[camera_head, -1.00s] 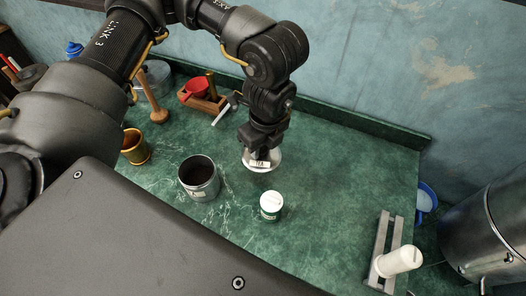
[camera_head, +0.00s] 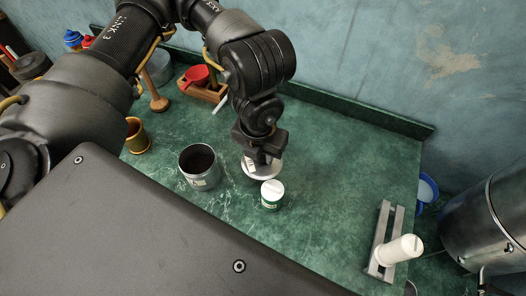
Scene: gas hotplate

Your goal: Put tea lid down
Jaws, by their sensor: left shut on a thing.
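My left gripper (camera_head: 258,160) points down over the green counter and is shut on the tea lid (camera_head: 262,171), a pale round disc with a small label. The tin stands upright and shows dark contents. I cannot tell whether the lid touches the counter. My right gripper is not in view.
The green marble counter (camera_head: 340,170) is clear to the right. A grey rack with a white cylinder (camera_head: 399,250) stands at front right. A large metal pot (camera_head: 490,225) is at far right.

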